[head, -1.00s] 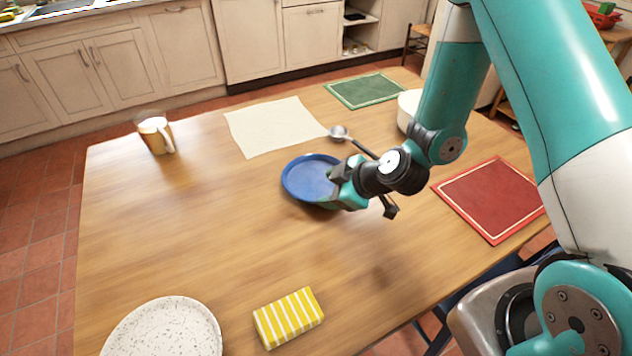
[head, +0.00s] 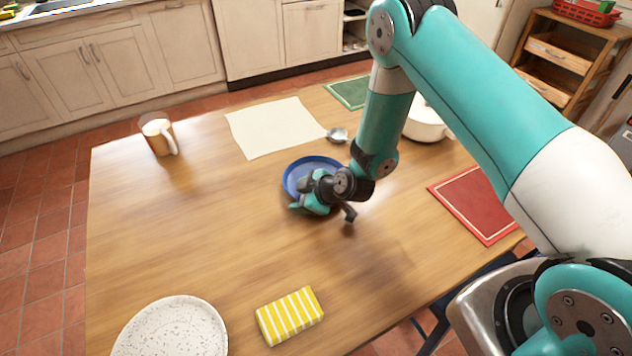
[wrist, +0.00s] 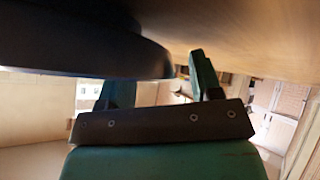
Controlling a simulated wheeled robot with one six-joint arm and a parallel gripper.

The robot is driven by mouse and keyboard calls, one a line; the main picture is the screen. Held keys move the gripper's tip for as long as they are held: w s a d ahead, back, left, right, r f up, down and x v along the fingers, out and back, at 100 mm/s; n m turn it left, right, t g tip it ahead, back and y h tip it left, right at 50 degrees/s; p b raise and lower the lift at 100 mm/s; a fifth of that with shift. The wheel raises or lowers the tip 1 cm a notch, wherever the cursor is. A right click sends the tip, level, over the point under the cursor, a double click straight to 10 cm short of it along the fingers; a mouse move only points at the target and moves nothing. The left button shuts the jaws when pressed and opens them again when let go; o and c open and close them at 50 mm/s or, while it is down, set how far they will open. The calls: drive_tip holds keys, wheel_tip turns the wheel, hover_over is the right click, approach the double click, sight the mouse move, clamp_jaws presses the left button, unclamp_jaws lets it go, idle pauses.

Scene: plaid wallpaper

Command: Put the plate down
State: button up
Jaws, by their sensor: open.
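The blue plate (head: 298,174) appears to lie flat on the wooden table (head: 200,215), near its middle. My gripper (head: 303,196) is at the plate's near rim in the head view and hides that part of it. In the wrist view the plate (wrist: 75,45) is a dark shape at upper left, its rim close to the tabletop (wrist: 250,35). My gripper's fingers (wrist: 155,85) stand apart there. One overlaps the plate's edge and the other is clear of it; I cannot tell whether either touches it.
A speckled plate (head: 172,330) and a yellow striped cloth (head: 290,316) lie in front. A mug (head: 158,137) is at left, a cream mat (head: 275,127) and ladle (head: 337,134) behind. A white pot (head: 425,125), green mat (head: 347,92) and red mat (head: 475,205) are right.

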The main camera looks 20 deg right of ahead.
drive_tip(key=shift+s, duration=0.1)
clamp_jaws()
idle(0.3)
